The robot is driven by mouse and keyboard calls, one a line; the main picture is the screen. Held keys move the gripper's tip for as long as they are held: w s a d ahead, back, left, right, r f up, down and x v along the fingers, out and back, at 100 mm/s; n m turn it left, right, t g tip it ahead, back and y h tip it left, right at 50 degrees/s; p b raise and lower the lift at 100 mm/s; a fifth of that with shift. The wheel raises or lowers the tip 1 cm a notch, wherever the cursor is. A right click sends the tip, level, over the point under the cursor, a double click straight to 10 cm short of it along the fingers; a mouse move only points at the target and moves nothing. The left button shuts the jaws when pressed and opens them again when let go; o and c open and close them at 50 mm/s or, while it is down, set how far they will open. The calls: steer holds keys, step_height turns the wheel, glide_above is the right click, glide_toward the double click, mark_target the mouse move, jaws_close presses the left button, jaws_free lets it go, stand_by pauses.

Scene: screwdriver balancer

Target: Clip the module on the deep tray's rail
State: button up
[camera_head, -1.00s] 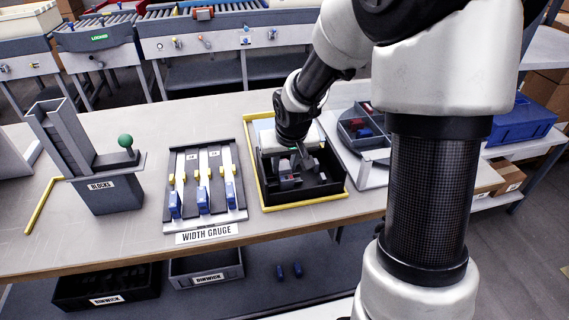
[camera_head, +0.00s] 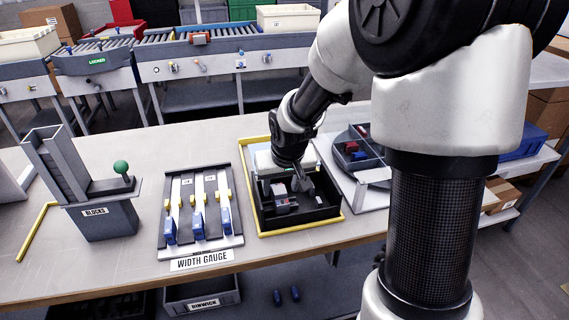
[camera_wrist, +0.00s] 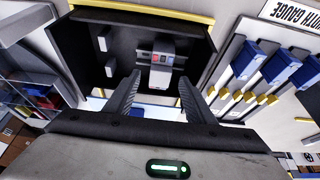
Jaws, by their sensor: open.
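The deep tray (camera_head: 318,222) is black and stands on the bench inside a yellow edging. Its dark wall also shows in the wrist view (camera_wrist: 80,62). A grey module (camera_wrist: 162,60) with a red and a blue mark is inside the tray; it also shows in the head view (camera_head: 284,205). My gripper (camera_head: 301,184) is over the tray, pointing down. In the wrist view its fingers (camera_wrist: 158,98) are wide apart with nothing between the tips, and the module lies beyond them.
The width gauge (camera_head: 200,215) with blue and yellow sliders stands left of the tray. A grey blocks holder (camera_head: 105,215) is farther left. A round divided bin (camera_head: 350,152) with coloured parts stands close on the right. The bench between gauge and blocks holder is clear.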

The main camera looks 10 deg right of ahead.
steer(key=p+v, duration=0.3)
steer(key=v, duration=1.2)
steer(key=shift+s+p, duration=0.1)
steer(key=shift+p, duration=0.2)
step_height(320, 180, up, 8)
steer(key=p, duration=0.5)
steer(key=shift+f+p, duration=0.15)
steer(key=shift+p, duration=0.25)
